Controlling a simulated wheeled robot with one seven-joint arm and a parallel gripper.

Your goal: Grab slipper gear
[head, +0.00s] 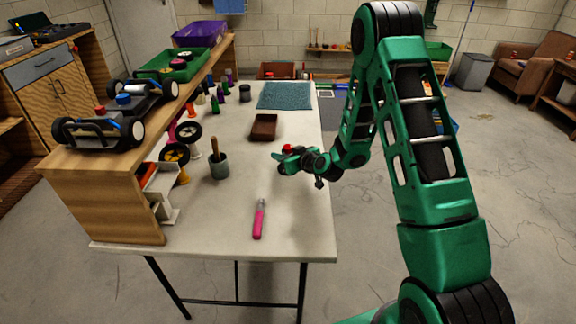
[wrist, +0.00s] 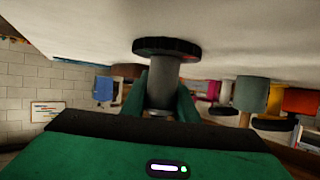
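The slipper gear looks to be the dark disc on a grey shaft (wrist: 163,80) in the wrist view. That view is upside down, with the tabletop along its upper part. My gripper (head: 279,162) is low over the right part of the table in the head view. Its two green fingers (wrist: 161,98) lie against both sides of the shaft in the wrist view. The disc is beyond the fingertips, at or close to the tabletop; I cannot tell if it touches. In the head view the gear cannot be made out at the gripper; a small red thing (head: 288,148) shows there.
A grey pot (head: 219,165) with a wooden handle stands left of my gripper. A pink-handled tool (head: 259,219) lies nearer. A brown box (head: 263,128) and a blue mat (head: 285,95) are farther back. A raised wooden shelf (head: 105,165) carries a car chassis (head: 120,108).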

